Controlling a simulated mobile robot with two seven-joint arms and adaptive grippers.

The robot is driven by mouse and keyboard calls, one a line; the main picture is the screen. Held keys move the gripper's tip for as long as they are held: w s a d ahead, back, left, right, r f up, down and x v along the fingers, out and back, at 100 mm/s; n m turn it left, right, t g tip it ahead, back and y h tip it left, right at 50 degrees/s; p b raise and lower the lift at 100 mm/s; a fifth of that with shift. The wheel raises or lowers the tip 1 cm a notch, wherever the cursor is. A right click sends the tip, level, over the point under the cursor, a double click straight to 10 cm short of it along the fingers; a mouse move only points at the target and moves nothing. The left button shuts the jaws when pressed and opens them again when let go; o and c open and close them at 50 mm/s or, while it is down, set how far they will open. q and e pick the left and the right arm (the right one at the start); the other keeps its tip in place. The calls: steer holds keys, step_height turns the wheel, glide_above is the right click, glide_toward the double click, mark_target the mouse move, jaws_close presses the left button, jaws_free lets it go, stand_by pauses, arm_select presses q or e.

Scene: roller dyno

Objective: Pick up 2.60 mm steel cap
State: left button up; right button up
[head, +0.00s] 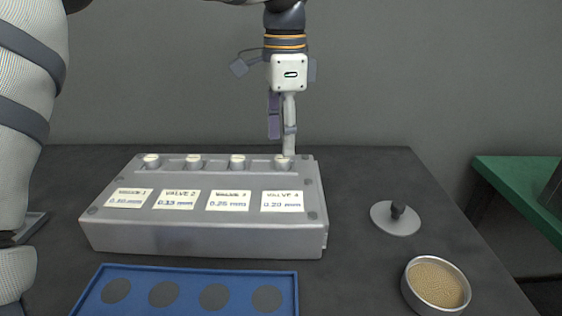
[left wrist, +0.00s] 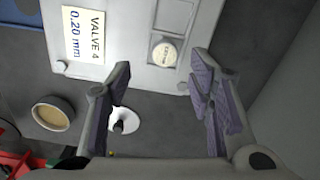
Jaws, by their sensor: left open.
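Several small pale round caps sit in a row in recesses along the back of the grey valve block (head: 205,237). The cap by the VALVE 4 label (head: 284,162) is also in the left wrist view (left wrist: 164,53), with small print I cannot read clearly. I cannot tell which cap is the 2.60 mm one. My left gripper (head: 282,140) points down just above the VALVE 4 cap. Its fingers are open and empty in the left wrist view (left wrist: 160,66), with that cap lying between the fingertips in the picture. My right gripper is not in view.
A blue tray (head: 200,270) with several dark round spots lies in front of the block. To the right are a grey disc with a black knob (head: 397,218) and a round tin of tan grains (head: 436,283). A green surface (head: 520,175) stands at far right.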

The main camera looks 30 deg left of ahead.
mark_target(283, 158)
arm_select(q)
steer(key=f, duration=0.4)
steer(key=shift+w+a+f, duration=0.1)
steer(key=shift+w+a, duration=0.05)
steer(key=shift+a, duration=0.15)
jaws_close()
